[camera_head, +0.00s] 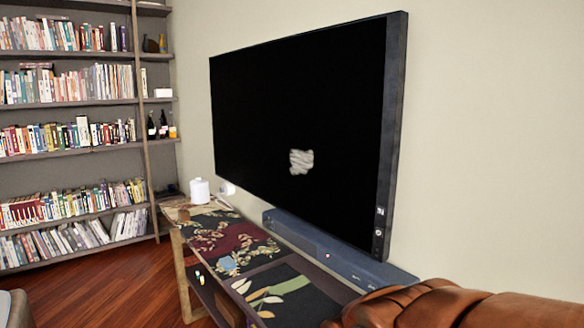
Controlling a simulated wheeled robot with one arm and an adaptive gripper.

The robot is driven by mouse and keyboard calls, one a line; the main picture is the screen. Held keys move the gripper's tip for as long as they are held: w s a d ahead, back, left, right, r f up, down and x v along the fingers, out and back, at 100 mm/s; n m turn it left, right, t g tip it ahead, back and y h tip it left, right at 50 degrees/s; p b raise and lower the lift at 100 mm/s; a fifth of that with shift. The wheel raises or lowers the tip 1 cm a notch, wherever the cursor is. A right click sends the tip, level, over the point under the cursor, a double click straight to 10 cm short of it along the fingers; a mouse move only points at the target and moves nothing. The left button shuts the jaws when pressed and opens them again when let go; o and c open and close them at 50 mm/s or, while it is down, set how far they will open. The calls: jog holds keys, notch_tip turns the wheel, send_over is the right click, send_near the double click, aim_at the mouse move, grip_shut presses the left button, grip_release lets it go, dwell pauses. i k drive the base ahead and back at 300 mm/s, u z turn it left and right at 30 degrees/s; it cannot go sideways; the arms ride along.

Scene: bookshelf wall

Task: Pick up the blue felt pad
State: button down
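A small light-blue patch (228,263) lies on the low console table (183,277), on its dark floral top near the front edge. It looks like the blue felt pad, but it is too small to tell its texture. Nothing covers it from this side. My gripper is not in view, so its place relative to the pad cannot be told.
A large black television (300,110) overhangs the table, with a long blue-grey soundbar (330,257) below it. A white canister (199,191) stands at the far end. A brown leather-like shape (450,306) fills the lower right. Bookshelves (70,105) stand left; wooden floor (100,292) shows before them.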

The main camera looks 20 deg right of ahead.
aim_at(228, 264)
jog(key=u, duration=0.05)
jog(key=k, duration=0.6)
jog(key=u, duration=0.55)
jog(key=i, duration=1.15)
jog(key=u, duration=0.7)
jog(key=i, duration=1.8)
jog(key=z, duration=0.6)
jog(key=i, duration=1.35)
jog(key=z, duration=1.45)
jog(key=i, duration=0.6)
jog(key=z, duration=0.45)
